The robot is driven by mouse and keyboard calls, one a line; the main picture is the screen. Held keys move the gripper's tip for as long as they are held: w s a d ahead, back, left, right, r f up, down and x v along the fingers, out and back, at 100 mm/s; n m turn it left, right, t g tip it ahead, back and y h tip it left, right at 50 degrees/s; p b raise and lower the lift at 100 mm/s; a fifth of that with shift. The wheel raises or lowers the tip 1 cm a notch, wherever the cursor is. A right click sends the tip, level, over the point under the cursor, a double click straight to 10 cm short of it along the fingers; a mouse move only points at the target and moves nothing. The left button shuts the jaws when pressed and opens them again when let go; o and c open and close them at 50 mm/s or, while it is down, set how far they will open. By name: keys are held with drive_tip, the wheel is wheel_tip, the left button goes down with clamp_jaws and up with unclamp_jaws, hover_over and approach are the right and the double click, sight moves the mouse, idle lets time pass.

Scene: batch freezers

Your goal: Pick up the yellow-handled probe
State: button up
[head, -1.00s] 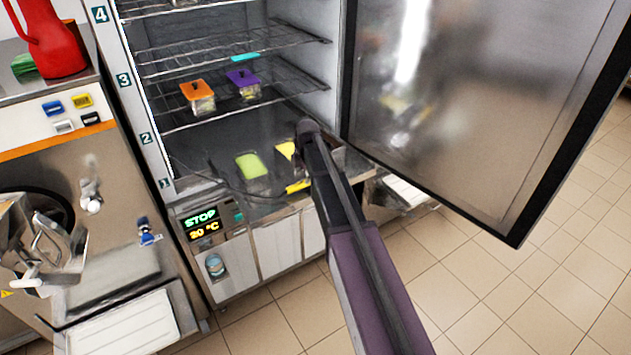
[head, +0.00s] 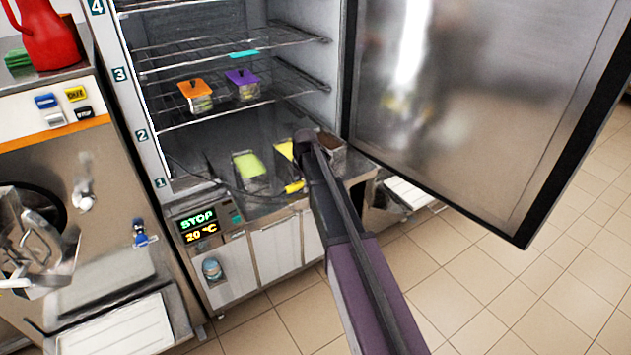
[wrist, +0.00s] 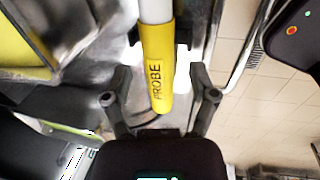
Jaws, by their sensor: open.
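The yellow-handled probe (wrist: 157,72) shows large in the wrist view, with "PROBE" written on its yellow handle and a pale shaft running up out of the picture. In the head view its yellow handle (head: 294,187) shows at the front edge of the freezer's lowest level, just left of my arm. My gripper (wrist: 160,85) is open, with one finger on each side of the handle's lower end. Whether either finger touches the handle I cannot tell. In the head view my arm hides the gripper's fingers.
A green-lidded container (head: 250,165) and a yellow-lidded one (head: 285,149) stand on the lowest level near the probe. Orange-lidded (head: 195,90) and purple-lidded (head: 242,78) containers sit on the rack above. The open freezer door (head: 450,110) stands to the right of my arm.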

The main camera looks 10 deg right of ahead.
sight(301, 183)
idle(0.3)
clamp_jaws()
drive_tip(key=shift+r, duration=0.2)
wheel_tip(301, 183, up, 4)
drive_tip(key=p, duration=0.4)
drive_tip(key=shift+f, duration=0.15)
drive_tip(key=s+a+p, duration=0.1)
drive_tip(key=s+a, duration=0.2)
drive_tip(key=s, duration=1.2)
drive_tip(key=shift+s+a+r, duration=0.2)
drive_tip(key=shift+s+r, duration=0.15)
drive_tip(key=shift+r, duration=0.1)
drive_tip(key=shift+f, duration=0.15)
wheel_tip(301, 183, down, 2)
drive_tip(key=shift+f+b, duration=0.1)
drive_tip(key=shift+b, duration=1.05)
drive_tip(key=shift+a, duration=0.2)
